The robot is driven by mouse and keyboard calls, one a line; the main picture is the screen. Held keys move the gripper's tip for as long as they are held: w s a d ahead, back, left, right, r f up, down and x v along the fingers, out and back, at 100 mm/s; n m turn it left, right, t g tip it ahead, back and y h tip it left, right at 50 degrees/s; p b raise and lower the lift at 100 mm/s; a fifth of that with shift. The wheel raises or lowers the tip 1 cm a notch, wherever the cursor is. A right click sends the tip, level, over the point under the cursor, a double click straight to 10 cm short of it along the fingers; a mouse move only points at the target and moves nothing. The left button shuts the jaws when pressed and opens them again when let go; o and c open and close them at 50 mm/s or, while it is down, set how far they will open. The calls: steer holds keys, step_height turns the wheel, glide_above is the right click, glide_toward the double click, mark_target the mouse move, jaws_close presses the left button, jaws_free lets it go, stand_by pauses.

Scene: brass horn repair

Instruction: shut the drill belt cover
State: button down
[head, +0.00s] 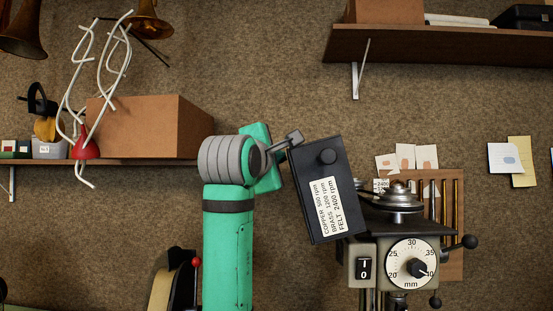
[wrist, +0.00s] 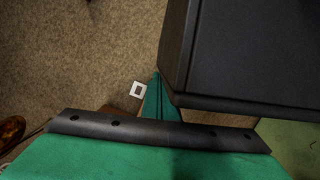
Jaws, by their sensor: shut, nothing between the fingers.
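The drill belt cover (head: 323,190) is a dark box with a speed label and a round knob on its face. It stands open, swung up and tilted at the left of the drill head (head: 395,260), with the stepped pulley (head: 398,198) bare beside it. My gripper (head: 294,137) is shut and empty at the cover's upper left edge. I cannot tell whether it touches the cover. In the wrist view the cover (wrist: 250,50) fills the upper right as a large dark box, close by.
A shelf with a cardboard box (head: 150,125) and white bent tubing (head: 100,75) is at the left. Another shelf (head: 440,47) hangs above the drill. A wooden rack (head: 450,262) is behind the drill. Bare wall lies between the shelves.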

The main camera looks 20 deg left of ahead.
steer(key=d+r+m, duration=0.2)
steer(key=d, duration=0.1)
steer(key=w+d+r+m+g, duration=0.1)
steer(key=d+r, duration=0.1)
steer(key=d, duration=0.1)
steer(key=w+d+r+m, duration=0.1)
steer(key=d+r+m, duration=0.1)
steer(key=shift+d+r+m, duration=0.3)
steer(key=shift+d, duration=0.1)
steer(key=w+d+r+m+g, duration=0.1)
steer(key=w+d+m+g, duration=0.3)
steer(key=d, duration=0.7)
steer(key=w+d+f+m+y, duration=0.1)
steer(key=d+f+m, duration=0.3)
steer(key=d, duration=0.3)
steer(key=w+d+f+m+y, duration=0.2)
steer(key=d+f+m, duration=0.3)
steer(key=d+f, duration=0.1)
steer(key=shift+w+d+t+y, duration=0.3)
steer(key=shift+d+t, duration=0.1)
steer(key=shift+d, duration=0.3)
steer(key=shift+a+f, duration=0.2)
